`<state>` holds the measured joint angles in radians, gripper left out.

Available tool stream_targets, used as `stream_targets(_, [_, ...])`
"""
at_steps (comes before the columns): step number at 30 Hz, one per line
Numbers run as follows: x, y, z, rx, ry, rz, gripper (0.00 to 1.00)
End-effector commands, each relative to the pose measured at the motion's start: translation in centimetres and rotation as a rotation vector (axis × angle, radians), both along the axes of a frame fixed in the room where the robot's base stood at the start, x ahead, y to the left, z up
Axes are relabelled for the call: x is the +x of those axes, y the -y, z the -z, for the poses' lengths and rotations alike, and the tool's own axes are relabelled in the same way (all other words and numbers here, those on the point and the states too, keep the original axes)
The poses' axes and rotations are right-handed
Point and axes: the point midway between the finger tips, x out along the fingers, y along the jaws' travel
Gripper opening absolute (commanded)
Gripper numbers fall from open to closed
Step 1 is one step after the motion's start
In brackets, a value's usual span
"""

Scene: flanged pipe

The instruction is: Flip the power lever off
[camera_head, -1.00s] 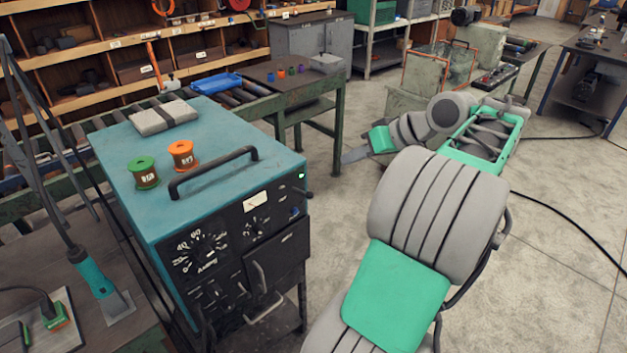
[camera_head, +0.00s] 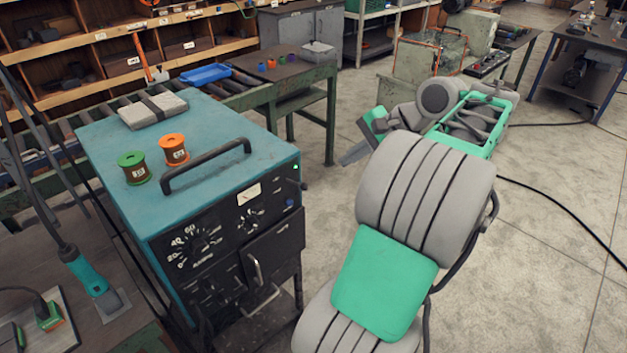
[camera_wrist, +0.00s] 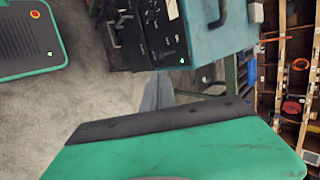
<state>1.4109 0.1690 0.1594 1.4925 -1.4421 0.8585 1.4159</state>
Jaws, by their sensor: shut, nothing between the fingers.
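The teal power unit (camera_head: 110,150) stands at left with a black front panel of dials and switches. The power lever (camera_head: 302,186) looks like a small dark stub at the panel's right edge, just below a lit green lamp (camera_head: 296,167). The lamp also shows in the wrist view (camera_wrist: 182,60), where I cannot clearly make out the lever. My gripper (camera_head: 345,158) is shut and empty, to the right of the panel and apart from it in the head view. Its grey fingers (camera_wrist: 158,92) point toward the panel side in the wrist view.
A black handle (camera_head: 207,166), a green spool (camera_head: 134,168), an orange spool (camera_head: 174,150) and a strapped grey block (camera_head: 152,109) are on the unit's top. A roller conveyor (camera_head: 235,83) runs behind. Concrete floor (camera_head: 560,165) lies open at right; a black cable crosses it.

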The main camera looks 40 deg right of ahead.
Motion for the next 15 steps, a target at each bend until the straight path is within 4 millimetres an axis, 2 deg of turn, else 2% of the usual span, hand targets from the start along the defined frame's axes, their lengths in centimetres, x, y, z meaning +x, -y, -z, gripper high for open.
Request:
stream_targets(5, [0.7,-0.3,0.9,0.001,0.002,-0.004,0.0])
stream_targets(15, [5.1,-1.9,6.2,0.001,0.0,-0.006,0.0])
